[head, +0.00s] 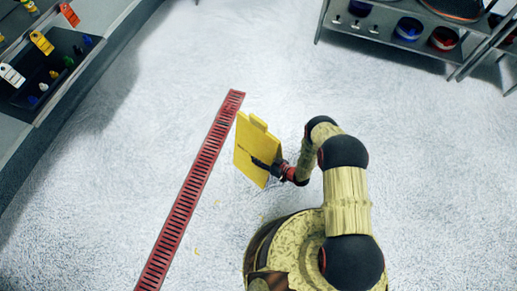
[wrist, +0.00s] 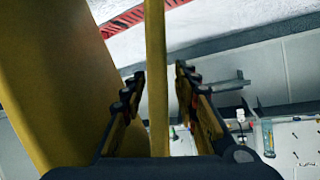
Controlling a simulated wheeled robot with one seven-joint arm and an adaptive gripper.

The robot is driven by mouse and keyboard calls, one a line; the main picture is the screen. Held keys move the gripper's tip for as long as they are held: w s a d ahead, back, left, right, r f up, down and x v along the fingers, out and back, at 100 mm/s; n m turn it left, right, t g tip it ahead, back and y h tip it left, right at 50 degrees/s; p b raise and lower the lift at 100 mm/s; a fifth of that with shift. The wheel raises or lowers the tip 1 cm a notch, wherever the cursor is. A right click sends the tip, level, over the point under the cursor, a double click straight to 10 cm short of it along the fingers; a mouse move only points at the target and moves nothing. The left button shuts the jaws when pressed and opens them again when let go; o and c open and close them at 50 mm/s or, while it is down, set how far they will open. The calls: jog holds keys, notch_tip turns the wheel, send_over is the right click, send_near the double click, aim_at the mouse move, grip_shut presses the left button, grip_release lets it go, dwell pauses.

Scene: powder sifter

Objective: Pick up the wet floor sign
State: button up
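The wet floor sign (head: 248,140) is yellow and stands on the pale floor just right of the red floor grate in the head view. My gripper (head: 270,167) reaches to it from the right, with a dark finger showing against its panel. In the wrist view one thin yellow panel of the sign (wrist: 156,75) runs between the two fingers of my gripper (wrist: 158,95), seen edge-on. Visible gaps remain between the panel and both fingers, so the gripper is open around it. The sign's other panel (wrist: 50,90) lies outside the left finger.
The long red grate (head: 190,190) lies in the floor left of the sign. A counter with a dark bin (head: 50,85) is at the upper left. A metal shelf (head: 390,40) stands at the upper right. The floor between them is open.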

jog(key=shift+c, duration=1)
grip_shut()
